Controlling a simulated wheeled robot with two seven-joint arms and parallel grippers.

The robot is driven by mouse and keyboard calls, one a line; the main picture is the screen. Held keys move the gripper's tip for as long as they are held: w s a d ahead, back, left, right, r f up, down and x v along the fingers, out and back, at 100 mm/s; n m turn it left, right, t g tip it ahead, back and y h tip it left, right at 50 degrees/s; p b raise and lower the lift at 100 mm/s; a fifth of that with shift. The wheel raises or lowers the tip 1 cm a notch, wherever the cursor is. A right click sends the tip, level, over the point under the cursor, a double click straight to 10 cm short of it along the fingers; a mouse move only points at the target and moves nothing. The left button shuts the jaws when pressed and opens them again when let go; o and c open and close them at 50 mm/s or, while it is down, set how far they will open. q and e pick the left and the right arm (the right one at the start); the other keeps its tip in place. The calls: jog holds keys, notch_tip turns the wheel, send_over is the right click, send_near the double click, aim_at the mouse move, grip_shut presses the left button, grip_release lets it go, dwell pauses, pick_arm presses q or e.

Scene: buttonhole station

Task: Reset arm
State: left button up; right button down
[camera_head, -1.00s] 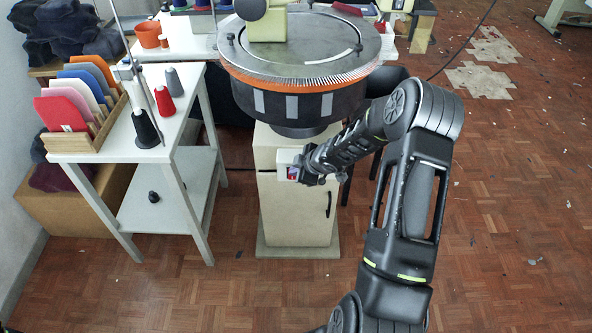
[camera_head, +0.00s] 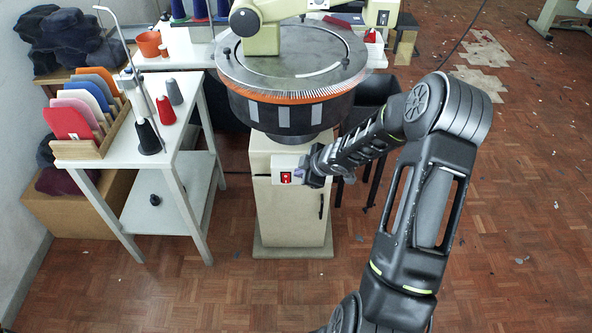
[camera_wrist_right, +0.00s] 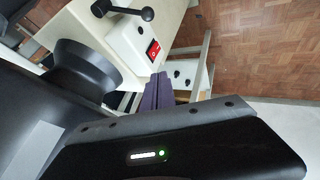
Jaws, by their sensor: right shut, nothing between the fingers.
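My right arm reaches in from the lower right in the head view. Its gripper (camera_head: 302,177) is shut and empty, just right of a red switch (camera_head: 286,178) on a small white box on the front of the cream machine pedestal (camera_head: 290,222). In the right wrist view the closed purple-grey fingers (camera_wrist_right: 157,93) point toward the white switch box (camera_wrist_right: 131,38), with the red switch (camera_wrist_right: 153,50) beyond the tips. I cannot tell whether the fingers touch the box. My left gripper is not in view.
Above the pedestal is a round dial (camera_head: 291,62) with an orange, pin-edged rim, overhanging my gripper. A black bin (camera_head: 375,98) stands behind my forearm. A white table (camera_head: 182,125) with thread cones and a rack of coloured fabric pieces is at left. The floor at right is mostly clear.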

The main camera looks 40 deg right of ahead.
jog(key=shift+r, duration=0.15)
dwell(0.5)
jog(key=s+a+f+m+g+y, duration=0.1)
jog(key=s+a+f+m, duration=0.3)
jog(key=a, duration=0.4)
jog(key=s+a+f+m+g+y, duration=0.1)
jog(key=s+a+f+m, duration=0.25)
jog(key=a, duration=0.35)
jog(key=s+a+f+m+g+y, duration=0.1)
jog(key=s+a+f+m, duration=0.25)
jog(key=a, duration=0.45)
jog(key=s+a+f+g+y, duration=0.1)
jog(key=s+a+f+g, duration=0.3)
jog(key=s+a, duration=0.9)
jog(key=shift+s+a+f, duration=0.15)
jog(key=shift+s+a, duration=0.2)
jog(key=shift+s, duration=0.35)
